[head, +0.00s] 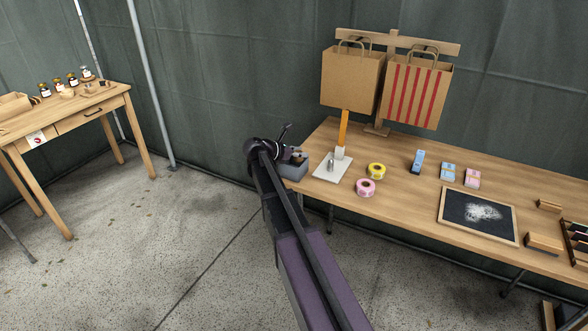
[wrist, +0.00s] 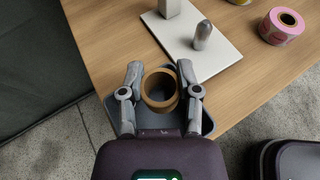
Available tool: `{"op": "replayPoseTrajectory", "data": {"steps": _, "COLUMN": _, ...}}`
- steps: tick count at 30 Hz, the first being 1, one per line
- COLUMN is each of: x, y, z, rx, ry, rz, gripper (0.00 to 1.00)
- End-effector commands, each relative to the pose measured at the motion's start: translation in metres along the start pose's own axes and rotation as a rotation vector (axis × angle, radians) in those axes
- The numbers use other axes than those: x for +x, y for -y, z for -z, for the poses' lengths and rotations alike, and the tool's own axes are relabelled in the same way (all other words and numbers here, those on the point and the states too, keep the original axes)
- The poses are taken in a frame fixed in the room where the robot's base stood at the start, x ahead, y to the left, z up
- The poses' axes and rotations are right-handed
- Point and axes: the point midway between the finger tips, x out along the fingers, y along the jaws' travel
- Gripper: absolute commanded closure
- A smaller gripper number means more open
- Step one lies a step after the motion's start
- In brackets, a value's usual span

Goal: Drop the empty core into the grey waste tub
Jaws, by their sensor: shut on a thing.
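My gripper (wrist: 162,92) is shut on the empty core (wrist: 176,103), a short brown cardboard ring, in the wrist view. One finger is on each side of the ring. The core is directly over the grey waste tub (wrist: 207,122), whose rim shows around it. Whether the core touches the tub I cannot tell. In the head view the grey tub (head: 293,169) stands at the table's left end, partly hidden by my arm and gripper (head: 288,148). The core is too small to make out there.
A white board (head: 333,168) with a small metal post stands beside the tub. A yellow roll (head: 376,170) and a pink roll (head: 365,188) lie to the right. Paper bags (head: 352,78) hang on a wooden stand behind. A framed chalkboard (head: 478,215) lies further right.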

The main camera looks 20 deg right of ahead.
Motion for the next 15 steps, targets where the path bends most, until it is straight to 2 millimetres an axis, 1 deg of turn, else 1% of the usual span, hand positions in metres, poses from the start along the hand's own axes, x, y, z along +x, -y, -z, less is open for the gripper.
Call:
{"op": "replayPoseTrajectory", "data": {"steps": 1, "x": 0.0001, "y": 0.0000, "z": -0.0001, "rx": 0.000, "ry": 0.000, "rz": 0.000, "gripper": 0.54}}
{"op": "replayPoseTrajectory", "data": {"steps": 2, "x": 0.0002, "y": 0.0001, "z": -0.0001, "rx": 0.000, "ry": 0.000, "rz": 0.000, "gripper": 0.45}}
{"op": "replayPoseTrajectory", "data": {"steps": 3, "x": 0.0002, "y": 0.0001, "z": -0.0001, "rx": 0.000, "ry": 0.000, "rz": 0.000, "gripper": 0.33}}
{"op": "replayPoseTrajectory", "data": {"steps": 5, "x": 0.0003, "y": 0.0001, "z": -0.0002, "rx": 0.000, "ry": 0.000, "rz": 0.000, "gripper": 0.17}}
{"op": "replayPoseTrajectory", "data": {"steps": 15, "x": 0.0007, "y": 0.0003, "z": -0.0003, "rx": 0.000, "ry": 0.000, "rz": 0.001, "gripper": 0.17}}
